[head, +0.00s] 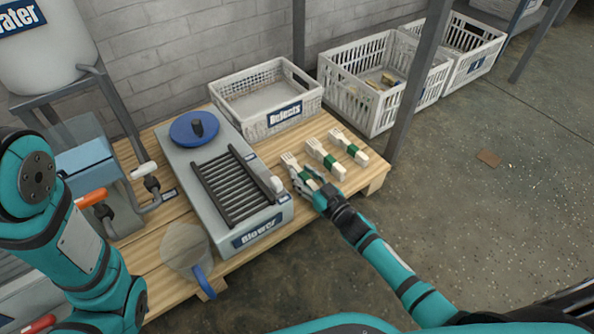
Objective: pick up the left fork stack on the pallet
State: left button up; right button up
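Three stacks of wooden forks with green bands lie side by side at the right end of the wooden pallet (376,179). The left fork stack (291,162) shows its tines; its lower part is partly covered by my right gripper (306,185). The fingers are at the stack's green band, and I cannot tell whether they are closed on it. The middle fork stack (325,158) and right fork stack (348,146) lie just to the right. My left arm is at the left, with its gripper out of view.
A grey blower (180,165) with a black grille stands left of the stacks. A white Rejects crate (259,118) sits behind them. A dark post (416,80) rises behind the pallet's right end, near slatted white crates (345,92). Floor on the right is mostly clear.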

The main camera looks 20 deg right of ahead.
grip_shut()
jog(key=shift+r, duration=0.1)
